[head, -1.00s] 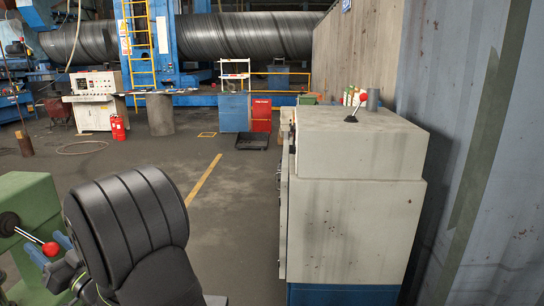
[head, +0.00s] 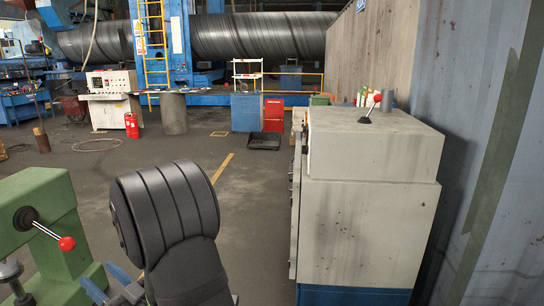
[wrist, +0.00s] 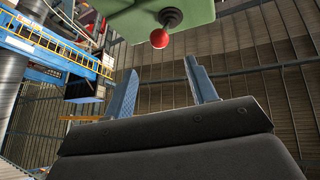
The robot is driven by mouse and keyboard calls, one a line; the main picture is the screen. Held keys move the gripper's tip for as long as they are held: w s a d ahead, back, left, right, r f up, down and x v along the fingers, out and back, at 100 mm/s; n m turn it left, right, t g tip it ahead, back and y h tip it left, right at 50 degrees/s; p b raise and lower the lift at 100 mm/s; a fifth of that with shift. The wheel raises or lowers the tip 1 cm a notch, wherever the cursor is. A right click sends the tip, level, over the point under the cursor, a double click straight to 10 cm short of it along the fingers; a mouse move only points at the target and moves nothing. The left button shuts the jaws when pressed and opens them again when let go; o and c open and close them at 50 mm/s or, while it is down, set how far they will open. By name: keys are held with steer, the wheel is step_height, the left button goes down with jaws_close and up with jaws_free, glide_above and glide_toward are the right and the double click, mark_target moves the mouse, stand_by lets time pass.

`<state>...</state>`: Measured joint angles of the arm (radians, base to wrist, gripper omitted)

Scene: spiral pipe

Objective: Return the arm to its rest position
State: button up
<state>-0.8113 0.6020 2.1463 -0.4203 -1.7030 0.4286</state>
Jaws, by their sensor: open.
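My gripper (head: 107,281) is low at the left in the head view, largely behind my dark arm link. In the wrist view my gripper (wrist: 163,85) has its two blue fingers spread apart with nothing between them. A lever with a red knob (head: 66,243) sticks out of a green machine (head: 42,195) at the left, just left of and above my fingers. The same red knob (wrist: 159,38) shows beyond the gap between the fingers in the wrist view, apart from them.
A tall grey cabinet (head: 370,220) with a red-knobbed lever on top stands close at the right, beside a grey wall (head: 490,150). Open floor (head: 255,215) lies between my arm and the cabinet. A control desk (head: 112,100), red extinguisher and large spiral pipe (head: 260,36) are farther back.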

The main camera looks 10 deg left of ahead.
mark_target(64, 239)
steer(key=x, duration=1.3)
steer(key=shift+w+a+r, duration=0.15)
steer(key=shift+a+r, duration=0.15)
steer(key=r, duration=0.3)
steer(key=shift+w+d+r, duration=0.1)
steer(key=shift+d+r, duration=0.2)
steer(key=shift+r+n+g+h, duration=0.5)
steer(key=shift+r+g+h, duration=0.1)
steer(key=shift+r+h, duration=0.6)
steer(key=shift+a+r+n+g+h, duration=0.15)
steer(key=shift+r+n+g+h, duration=0.2)
steer(key=shift+r+h, duration=0.45)
steer(key=shift+f, duration=0.1)
